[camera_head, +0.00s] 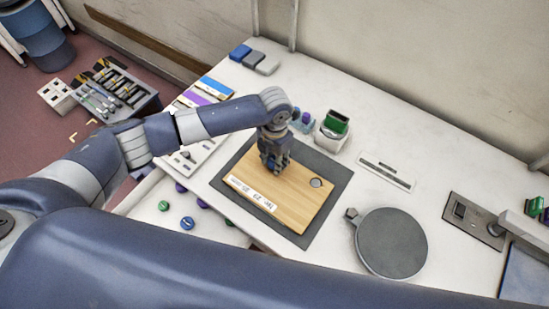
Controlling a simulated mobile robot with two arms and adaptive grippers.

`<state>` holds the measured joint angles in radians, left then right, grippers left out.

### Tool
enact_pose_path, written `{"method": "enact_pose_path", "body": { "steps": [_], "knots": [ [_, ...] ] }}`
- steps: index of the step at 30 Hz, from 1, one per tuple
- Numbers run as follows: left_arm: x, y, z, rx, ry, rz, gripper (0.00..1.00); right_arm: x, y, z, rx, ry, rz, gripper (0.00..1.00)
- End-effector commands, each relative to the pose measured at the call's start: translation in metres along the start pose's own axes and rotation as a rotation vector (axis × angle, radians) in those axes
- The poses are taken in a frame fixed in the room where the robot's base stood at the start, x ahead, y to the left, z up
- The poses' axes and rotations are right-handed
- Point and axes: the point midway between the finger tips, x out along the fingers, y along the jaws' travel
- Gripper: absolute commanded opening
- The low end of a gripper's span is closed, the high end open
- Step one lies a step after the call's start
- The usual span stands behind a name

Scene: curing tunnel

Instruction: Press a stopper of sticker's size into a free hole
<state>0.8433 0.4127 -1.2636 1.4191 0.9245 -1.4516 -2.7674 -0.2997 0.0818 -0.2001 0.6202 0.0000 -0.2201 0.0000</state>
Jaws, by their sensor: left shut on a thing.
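A wooden board (300,199) lies on a dark mat (331,205) on the white table. A white sticker (250,193) with black print, too small to read surely, runs along its front left edge. A round grey spot (316,183), one hole place, shows near its right corner; I cannot tell whether it is free. My left gripper (271,166) points down over the board's back left part, shut on a small stopper mostly hidden by the fingers. Loose stoppers, including a blue one (187,222) and a green one (163,205), lie at the front left. My right gripper is out of view.
A grey round plate (391,243) lies right of the mat. A white block with a green top (335,123) stands behind the board. A white labelled strip (386,172) lies nearby. A tool tray (117,92) is at the far left. My own arm fills the foreground.

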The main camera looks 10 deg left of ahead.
Motion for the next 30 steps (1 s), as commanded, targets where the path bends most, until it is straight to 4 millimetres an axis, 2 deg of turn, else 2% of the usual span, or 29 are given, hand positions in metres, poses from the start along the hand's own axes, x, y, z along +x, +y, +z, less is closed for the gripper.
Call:
{"method": "enact_pose_path", "body": {
  "steps": [30],
  "knots": [
    [0.011,0.000,0.000,0.000,0.000,0.000,0.15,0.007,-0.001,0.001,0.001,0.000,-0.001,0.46]
  ]
}}
